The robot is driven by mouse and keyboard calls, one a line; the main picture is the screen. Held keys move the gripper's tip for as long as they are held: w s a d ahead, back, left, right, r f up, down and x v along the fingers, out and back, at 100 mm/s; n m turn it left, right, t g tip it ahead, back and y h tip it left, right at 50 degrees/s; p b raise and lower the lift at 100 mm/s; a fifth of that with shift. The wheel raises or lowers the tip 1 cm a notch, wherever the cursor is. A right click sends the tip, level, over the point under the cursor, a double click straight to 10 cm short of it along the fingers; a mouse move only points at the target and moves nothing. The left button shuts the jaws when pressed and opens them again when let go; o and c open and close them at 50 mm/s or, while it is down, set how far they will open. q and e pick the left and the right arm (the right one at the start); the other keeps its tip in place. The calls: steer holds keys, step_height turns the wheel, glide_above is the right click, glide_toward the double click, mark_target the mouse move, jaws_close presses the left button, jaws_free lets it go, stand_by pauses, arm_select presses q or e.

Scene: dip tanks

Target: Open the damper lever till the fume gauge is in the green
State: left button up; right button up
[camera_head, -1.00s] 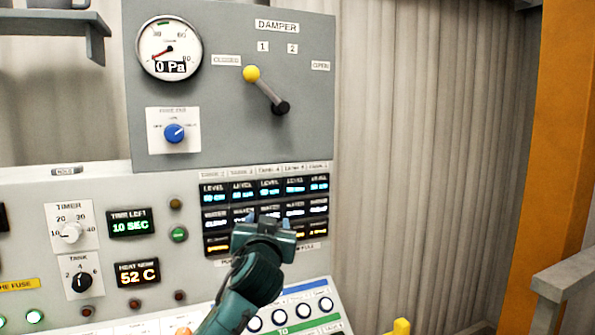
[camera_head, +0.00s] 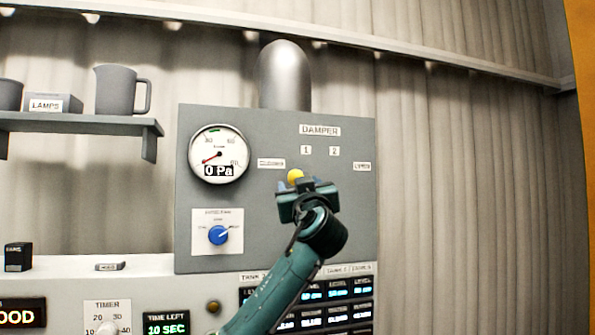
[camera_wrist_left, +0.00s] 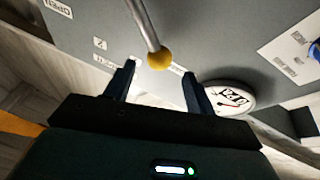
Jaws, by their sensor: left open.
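The damper lever's yellow knob (camera_head: 295,177) shows just above my left gripper (camera_head: 309,187), towards the CLOSED label (camera_head: 271,163). Most of its rod is hidden by the gripper in the head view. In the left wrist view the grey rod (camera_wrist_left: 148,25) ends in the yellow knob (camera_wrist_left: 160,58), which lies ahead of and between the two open fingers (camera_wrist_left: 158,80). No finger visibly grips it. The fume gauge (camera_head: 218,155) reads 0 Pa, with its red needle at the low end, away from the green band at the top. The right gripper is not in view.
A blue dial (camera_head: 219,235) sits below the gauge on the same grey panel (camera_head: 190,190). A shelf (camera_head: 80,124) with a jug (camera_head: 121,90) and a LAMPS box is at upper left. Bare corrugated wall (camera_head: 470,190) is to the right.

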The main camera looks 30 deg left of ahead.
arm_select(q)
steer(key=p+x, duration=0.1)
steer(key=x, duration=0.4)
steer(key=shift+p, duration=0.3)
steer(key=shift+d, duration=0.1)
jaws_close()
